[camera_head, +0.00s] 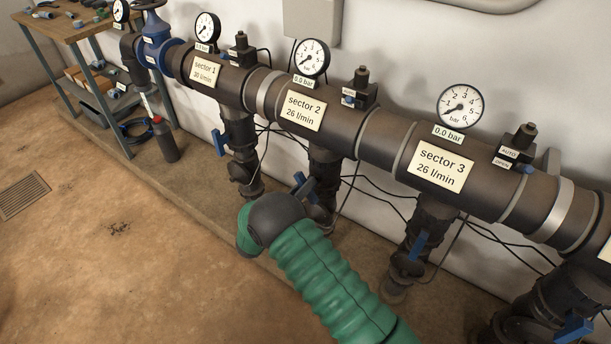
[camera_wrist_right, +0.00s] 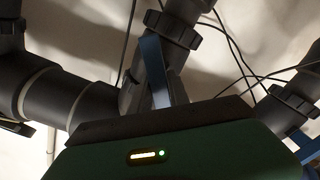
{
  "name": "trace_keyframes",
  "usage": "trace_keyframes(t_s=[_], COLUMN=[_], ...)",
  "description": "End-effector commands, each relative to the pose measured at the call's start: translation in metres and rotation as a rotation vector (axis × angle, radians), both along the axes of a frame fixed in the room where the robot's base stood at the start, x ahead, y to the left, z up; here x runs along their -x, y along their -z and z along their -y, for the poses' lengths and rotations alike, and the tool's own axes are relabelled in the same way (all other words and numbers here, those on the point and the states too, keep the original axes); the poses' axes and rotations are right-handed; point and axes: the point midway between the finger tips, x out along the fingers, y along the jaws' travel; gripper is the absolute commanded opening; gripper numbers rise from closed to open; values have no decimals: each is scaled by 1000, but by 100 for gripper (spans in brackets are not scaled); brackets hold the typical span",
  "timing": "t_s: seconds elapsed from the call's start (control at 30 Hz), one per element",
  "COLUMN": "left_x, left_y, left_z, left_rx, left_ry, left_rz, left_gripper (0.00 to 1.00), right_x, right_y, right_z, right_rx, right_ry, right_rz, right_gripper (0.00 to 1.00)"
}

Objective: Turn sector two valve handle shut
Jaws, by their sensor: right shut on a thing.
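The sector two valve handle (camera_head: 304,185) is a blue lever on the dark drop pipe below the "sector 2, 26 l/min" label (camera_head: 303,110). My right gripper (camera_head: 298,194), at the end of a green-sleeved arm, is at this lever and shut on it. The dark wrist hides most of the fingers and part of the valve in the head view. In the right wrist view the blue handle (camera_wrist_right: 153,62) stands upright, slightly tilted, just beyond the gripper's dark front edge. My left gripper is in neither view.
The sector 1 valve handle (camera_head: 219,142) and sector 3 valve handle (camera_head: 418,246) flank it on neighbouring pipes. Thin black cables (camera_head: 375,180) hang behind. The manifold pipe (camera_head: 385,135) runs above. Open floor (camera_head: 130,270) lies to the left; a workbench (camera_head: 62,28) stands at the far left.

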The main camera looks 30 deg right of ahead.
Motion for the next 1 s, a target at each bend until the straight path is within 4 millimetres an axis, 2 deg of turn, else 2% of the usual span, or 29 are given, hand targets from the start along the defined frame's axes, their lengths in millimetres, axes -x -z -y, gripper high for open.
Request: trace_keyframes(t_s=[0.03,0.1,0.4,0.7,1.0], left_x=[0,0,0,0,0], left_y=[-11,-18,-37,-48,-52], left_z=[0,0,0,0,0], left_rx=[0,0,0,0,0], left_ry=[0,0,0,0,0], left_rz=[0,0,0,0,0], left_gripper=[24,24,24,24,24], right_x=[-2,-3,-5,-7,-7], right_y=[-5,-4,0,5,8], right_z=[-2,-2,-3,-4,-5], right_rx=[16,41,150,252,320], right_ry=[-7,-7,-9,-10,-13], right_rz=[-40,-102,-362,-606,-772], right_gripper=[0,0,0,0,0])
